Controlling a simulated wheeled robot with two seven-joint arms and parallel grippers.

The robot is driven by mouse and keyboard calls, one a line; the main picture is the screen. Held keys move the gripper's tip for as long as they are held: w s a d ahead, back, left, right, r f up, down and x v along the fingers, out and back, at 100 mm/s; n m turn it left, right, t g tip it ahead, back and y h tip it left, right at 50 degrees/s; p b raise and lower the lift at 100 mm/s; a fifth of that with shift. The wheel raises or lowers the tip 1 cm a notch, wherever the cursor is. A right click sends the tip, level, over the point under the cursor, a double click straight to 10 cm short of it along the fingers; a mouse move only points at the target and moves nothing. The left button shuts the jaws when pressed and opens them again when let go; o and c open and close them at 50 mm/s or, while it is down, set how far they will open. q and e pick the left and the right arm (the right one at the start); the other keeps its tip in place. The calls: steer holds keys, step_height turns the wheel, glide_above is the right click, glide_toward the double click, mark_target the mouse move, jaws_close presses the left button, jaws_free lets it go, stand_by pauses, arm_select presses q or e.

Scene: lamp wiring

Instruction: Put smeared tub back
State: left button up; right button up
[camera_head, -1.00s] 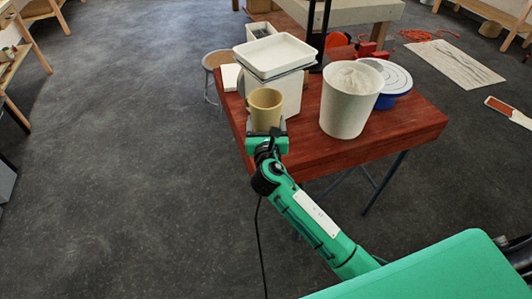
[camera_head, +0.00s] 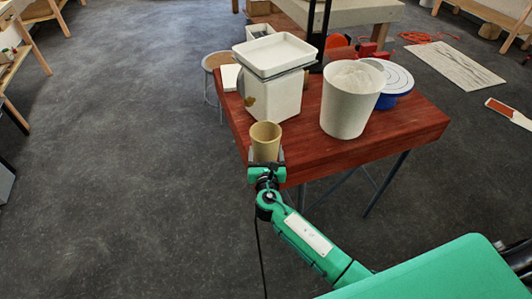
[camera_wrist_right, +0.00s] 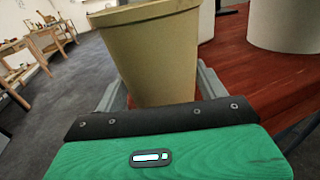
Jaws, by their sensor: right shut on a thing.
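My right gripper (camera_head: 265,159) is shut on a tan, open-topped tub (camera_head: 266,136), which it holds upright at the near left corner of the red-brown table (camera_head: 402,130). In the right wrist view the tub (camera_wrist_right: 155,55) sits between the two fingers; no clear smear shows on its visible side. Whether its base touches the table cannot be told. A white square bin (camera_head: 287,98) behind it bears a brown smear on its left face and a shallow white tray (camera_head: 275,53) on top. My left gripper is out of view.
A large white bucket (camera_head: 345,107) with pale contents stands on the table's middle, beside a blue-edged round turntable (camera_head: 399,78). Bare tabletop lies along the front and right; open floor lies to the left.

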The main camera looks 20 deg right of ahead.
steer(key=shift+f, duration=0.2)
steer(key=o, duration=1.2)
steer(key=shift+r, duration=0.1)
steer(key=shift+r, duration=0.2)
arm_select(q)
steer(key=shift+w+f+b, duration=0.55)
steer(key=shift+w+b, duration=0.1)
steer(key=shift+b, duration=0.1)
arm_select(e)
steer(key=shift+v, duration=6.05)
